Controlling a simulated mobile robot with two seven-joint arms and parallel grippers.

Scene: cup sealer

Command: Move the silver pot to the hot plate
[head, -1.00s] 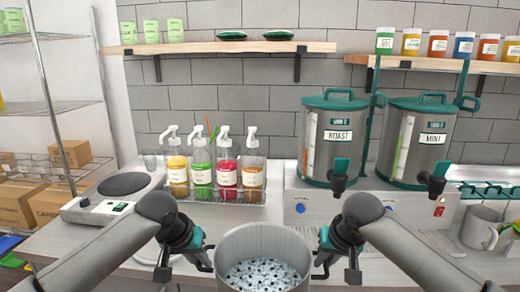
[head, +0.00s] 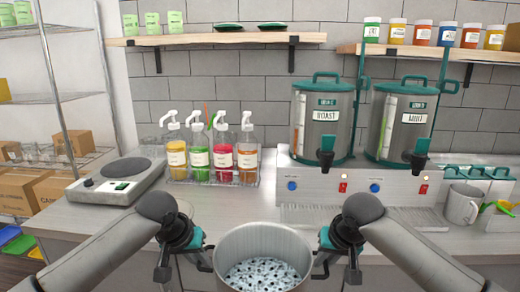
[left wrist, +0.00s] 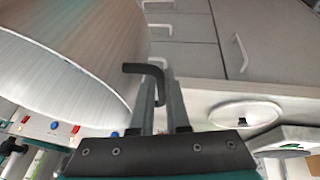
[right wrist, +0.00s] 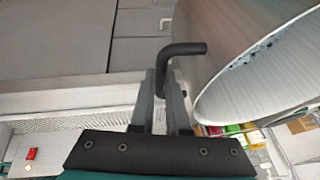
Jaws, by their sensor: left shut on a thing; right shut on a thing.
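The silver pot (head: 262,240) is upright between my grippers at the bottom of the head view, holding many small black-and-white pieces. My left gripper (head: 206,264) is shut on its left handle, a black bent bar that shows in the left wrist view (left wrist: 145,69). My right gripper (head: 322,266) is shut on its right handle, which shows in the right wrist view (right wrist: 185,49). The pot is held in front of the counter.
A rack of syrup bottles (head: 222,160) stands right of the hot plate. Two dispensers, roast (head: 325,118) and mint (head: 403,120), stand at the back right. A grey mug (head: 462,203) is at the right.

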